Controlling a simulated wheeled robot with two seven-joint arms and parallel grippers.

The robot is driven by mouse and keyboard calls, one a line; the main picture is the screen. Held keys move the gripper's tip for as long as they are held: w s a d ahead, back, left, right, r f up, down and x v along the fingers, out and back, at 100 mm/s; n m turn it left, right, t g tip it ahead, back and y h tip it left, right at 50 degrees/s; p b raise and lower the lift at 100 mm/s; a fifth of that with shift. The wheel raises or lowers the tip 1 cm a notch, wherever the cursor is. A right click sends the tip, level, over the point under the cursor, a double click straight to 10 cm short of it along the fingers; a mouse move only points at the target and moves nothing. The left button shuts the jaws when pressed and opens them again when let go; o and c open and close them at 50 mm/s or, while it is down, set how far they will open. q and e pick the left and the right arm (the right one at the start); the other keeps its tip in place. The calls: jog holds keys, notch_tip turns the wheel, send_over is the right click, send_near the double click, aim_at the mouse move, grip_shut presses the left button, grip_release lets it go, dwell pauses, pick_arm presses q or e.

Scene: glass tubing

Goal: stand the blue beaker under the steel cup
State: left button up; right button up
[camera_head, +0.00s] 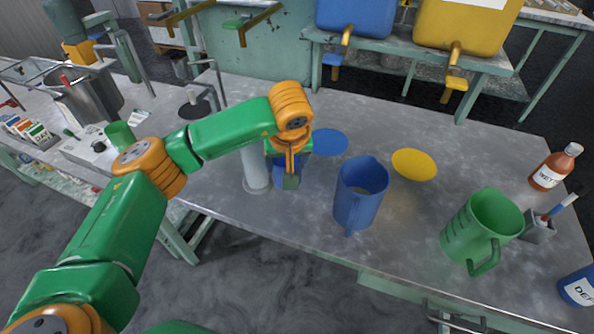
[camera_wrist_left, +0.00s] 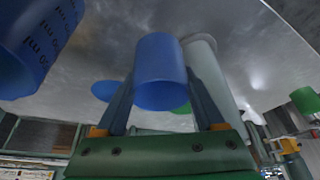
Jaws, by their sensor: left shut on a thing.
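A small blue beaker (camera_head: 281,183) is between the fingers of my left gripper (camera_head: 288,178), low over the bench and close beside a pale upright cylinder (camera_head: 255,170). The gripper is shut on it. In the left wrist view the beaker (camera_wrist_left: 160,75) sits between the two fingers, with the pale cylinder (camera_wrist_left: 207,75) just behind and to its right. I cannot tell whether the beaker touches the bench. A steel vessel (camera_head: 95,103) stands at the far left; I cannot tell whether it is the steel cup. My right gripper is not in view.
A blue jug (camera_head: 360,195) stands right of the gripper, a green jug (camera_head: 475,228) further right. Blue (camera_head: 330,141) and yellow (camera_head: 414,164) discs lie behind. A brown bottle (camera_head: 555,168) is at the right edge. The front-middle bench is clear.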

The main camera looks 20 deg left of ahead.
pick_arm(q)
jog(key=f, duration=0.1)
jog(key=w+f+p, duration=0.1)
jog(key=f, duration=0.2)
jog(key=shift+w+d+f, duration=0.3)
jog(key=shift+f, duration=0.55)
jog(key=o, duration=1.3)
